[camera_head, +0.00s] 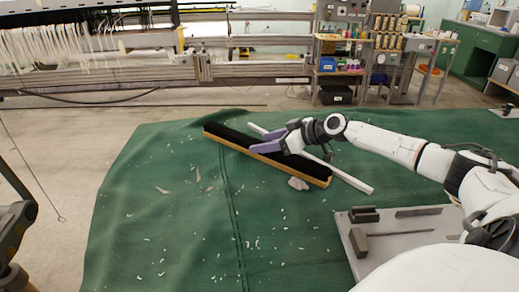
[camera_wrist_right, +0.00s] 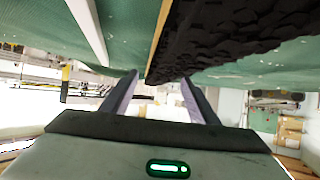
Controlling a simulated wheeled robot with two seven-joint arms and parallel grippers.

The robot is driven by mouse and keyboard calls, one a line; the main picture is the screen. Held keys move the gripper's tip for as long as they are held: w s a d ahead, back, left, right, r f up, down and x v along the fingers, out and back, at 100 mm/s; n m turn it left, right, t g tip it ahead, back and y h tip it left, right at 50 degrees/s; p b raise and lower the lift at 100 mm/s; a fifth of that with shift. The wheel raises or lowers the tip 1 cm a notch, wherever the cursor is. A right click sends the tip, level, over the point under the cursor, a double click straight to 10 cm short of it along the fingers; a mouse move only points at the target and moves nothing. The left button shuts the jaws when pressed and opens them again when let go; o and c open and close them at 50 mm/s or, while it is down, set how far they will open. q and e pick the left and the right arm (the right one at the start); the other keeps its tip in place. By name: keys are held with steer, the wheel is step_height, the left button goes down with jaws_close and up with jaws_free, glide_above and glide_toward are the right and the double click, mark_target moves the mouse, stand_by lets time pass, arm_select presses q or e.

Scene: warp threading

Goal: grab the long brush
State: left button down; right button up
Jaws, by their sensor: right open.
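The long brush (camera_head: 230,137) lies flat on the green cloth in the head view, slanting from upper left to lower right. It has dark bristles and a tan wooden edge. My right gripper (camera_head: 258,142) is open and empty over the middle of the brush, its purple fingers hiding part of it. In the right wrist view, the fingers (camera_wrist_right: 159,77) stand apart, with the brush's dark bristles (camera_wrist_right: 230,35) and wooden edge beyond the tips. I cannot tell whether they touch it. My left gripper is not in view.
A white bar (camera_head: 350,181) lies beside the brush, passing under my right forearm. A grey plate (camera_head: 400,238) with dark blocks sits at lower right. Pale scraps dot the green cloth (camera_head: 150,215), which is mostly free at left. Shelves (camera_head: 340,70) and a loom stand behind.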

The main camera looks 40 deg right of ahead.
steer(key=shift+w+a+f, duration=0.1)
steer(key=shift+w, duration=0.1)
steer(key=shift+c, duration=0.2)
jaws_close()
